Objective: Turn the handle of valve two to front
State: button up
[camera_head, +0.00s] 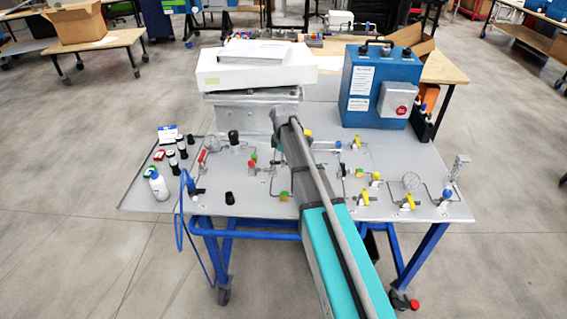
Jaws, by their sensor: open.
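Several small valves with coloured handles stand in the pipework on the grey panel table (245,205). They include a red-handled valve (202,157) at the left. Yellow-handled valves stand at the right (408,202), at mid-right (365,197) and further back (356,143). No readable number shows which one is valve two, and the handle directions are too small to tell surely. My teal and grey arm structure crosses the middle of the table and hides part of the pipework. My gripper's fingers are not visible.
A blue machine (378,85) with a grey switch box stands at the back right. A white box (257,70) stands at the back left. A white bottle (159,186), several small vials and a blue hose (181,215) are at the left.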

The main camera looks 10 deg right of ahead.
jog(key=shift+f, duration=0.1)
jog(key=shift+c, duration=0.2)
grip_shut()
jog(key=shift+s+a+m, duration=0.1)
jog(key=shift+s+m, duration=0.05)
jog(key=shift+m, duration=0.15)
jog(key=m, duration=0.1)
jog(key=s+m, duration=0.1)
jog(key=m, duration=0.2)
jog(key=shift+s+a, duration=0.15)
jog(key=shift+a, duration=0.15)
jog(key=m, duration=0.1)
jog(key=a+m, duration=0.1)
jog(key=m, duration=0.1)
jog(key=shift+s+m, duration=0.3)
jog(key=shift+s, duration=0.1)
jog(key=m, duration=0.1)
jog(key=a+m, duration=0.1)
jog(key=m, duration=0.3)
jog(key=shift+s+a, duration=0.3)
jog(key=shift+a, duration=0.05)
jog(key=shift+w+a+m, duration=0.1)
jog(key=shift+a+m, duration=0.3)
jog(key=shift+m, duration=0.8)
jog(key=shift+a+m, duration=0.35)
jog(key=shift+m, duration=0.85)
